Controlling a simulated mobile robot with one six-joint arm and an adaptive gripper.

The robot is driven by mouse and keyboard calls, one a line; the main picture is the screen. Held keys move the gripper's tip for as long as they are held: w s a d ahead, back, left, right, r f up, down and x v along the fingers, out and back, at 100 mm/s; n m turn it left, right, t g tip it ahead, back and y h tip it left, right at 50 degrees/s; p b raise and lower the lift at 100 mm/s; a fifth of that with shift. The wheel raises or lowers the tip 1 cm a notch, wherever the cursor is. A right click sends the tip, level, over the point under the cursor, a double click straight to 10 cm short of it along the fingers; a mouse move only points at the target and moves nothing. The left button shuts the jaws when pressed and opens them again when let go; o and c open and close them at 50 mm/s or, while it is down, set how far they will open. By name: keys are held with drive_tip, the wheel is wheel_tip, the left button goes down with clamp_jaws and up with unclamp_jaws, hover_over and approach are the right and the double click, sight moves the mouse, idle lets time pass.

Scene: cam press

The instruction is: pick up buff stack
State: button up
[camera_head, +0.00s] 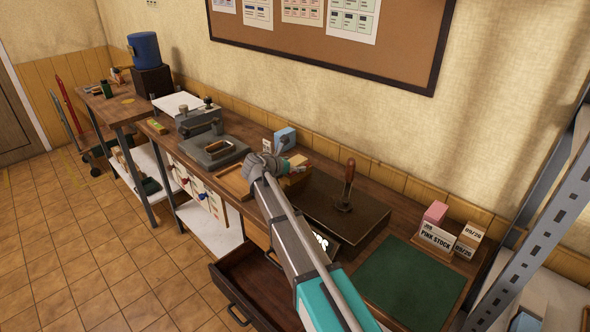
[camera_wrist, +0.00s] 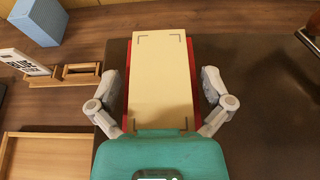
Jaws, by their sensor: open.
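The buff stack (camera_wrist: 161,80) is a cream block with dark corner marks, lying on a red piece (camera_wrist: 127,80) that shows along its edges. In the wrist view it lies between the two fingers of my gripper (camera_wrist: 163,95), with a visible gap on each side. My gripper is open. The near end of the stack is hidden behind the teal body of my gripper. In the head view a small buff part of the stack (camera_head: 298,161) shows beside my gripper (camera_head: 285,165), which hides much of it.
A blue box (camera_head: 285,138) stands behind, and a wooden tray (camera_head: 234,184) lies to the left. A pink stack (camera_head: 435,213) stands farther right. A drawer (camera_head: 262,288) is open below.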

drive_tip(key=c, duration=1.1)
drive_tip(key=shift+r, duration=0.1)
wheel_tip(320, 180, up, 3)
drive_tip(key=p, duration=0.2)
drive_tip(key=shift+f+p, duration=0.2)
drive_tip(key=shift+p, duration=0.15)
drive_tip(key=s+a+r+p, duration=0.2)
drive_tip(key=s+r+p, duration=0.8)
drive_tip(key=s, duration=0.3)
drive_tip(key=shift+s+a, duration=0.15)
drive_tip(key=shift+s, duration=0.25)
drive_tip(key=shift+r, duration=0.1)
